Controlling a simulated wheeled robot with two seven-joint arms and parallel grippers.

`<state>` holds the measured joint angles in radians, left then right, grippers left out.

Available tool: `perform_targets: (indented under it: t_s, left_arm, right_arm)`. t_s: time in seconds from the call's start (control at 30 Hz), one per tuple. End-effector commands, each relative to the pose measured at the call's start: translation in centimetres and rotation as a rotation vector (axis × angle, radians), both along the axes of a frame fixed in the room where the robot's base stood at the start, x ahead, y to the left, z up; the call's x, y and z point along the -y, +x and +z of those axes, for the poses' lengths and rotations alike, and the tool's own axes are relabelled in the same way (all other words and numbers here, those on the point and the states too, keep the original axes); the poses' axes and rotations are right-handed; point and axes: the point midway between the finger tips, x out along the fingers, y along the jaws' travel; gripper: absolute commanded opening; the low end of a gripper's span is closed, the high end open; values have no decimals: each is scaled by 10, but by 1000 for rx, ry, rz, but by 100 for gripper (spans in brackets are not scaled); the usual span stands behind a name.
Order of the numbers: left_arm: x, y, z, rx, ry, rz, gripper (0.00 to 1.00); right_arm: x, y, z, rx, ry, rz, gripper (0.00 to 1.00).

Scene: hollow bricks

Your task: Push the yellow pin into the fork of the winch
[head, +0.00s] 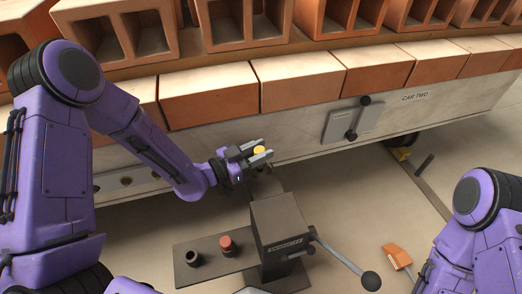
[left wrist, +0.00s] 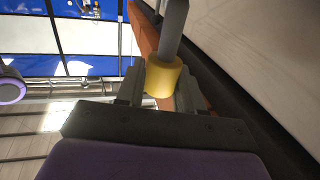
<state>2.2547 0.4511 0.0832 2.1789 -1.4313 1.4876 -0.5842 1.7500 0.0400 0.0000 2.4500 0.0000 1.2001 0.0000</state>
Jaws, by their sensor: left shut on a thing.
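The yellow pin (head: 260,150) is in the jaws of my left gripper (head: 256,152), close to the pale side of the brick car. In the left wrist view, the pin's yellow head (left wrist: 163,77) sits between the two fingers of the left gripper (left wrist: 160,85), and a grey shaft runs up from it. The winch (head: 285,228) is a dark box with a lever, below and to the right of the gripper. I cannot clearly make out its fork. My right arm comes in at the lower right, but its gripper is out of view.
The car (head: 225,158) carries rows of hollow bricks (head: 230,22) above flat brick blocks. A latch plate (head: 352,122) sticks out from its side. The winch lever (head: 345,260) reaches right. A red button (head: 227,245) stands on the panel. An orange block (head: 397,256) lies on the floor.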

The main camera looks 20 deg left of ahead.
Motion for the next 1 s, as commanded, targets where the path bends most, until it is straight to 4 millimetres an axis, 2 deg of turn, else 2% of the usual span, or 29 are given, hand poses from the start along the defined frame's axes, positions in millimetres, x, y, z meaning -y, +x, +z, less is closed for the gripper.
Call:
perform_targets:
  t_s: [1.0]
  left_arm:
    - [-1,0,-26,1,-1,1,6]
  right_arm:
    - [0,0,-23,0,0,0,63]
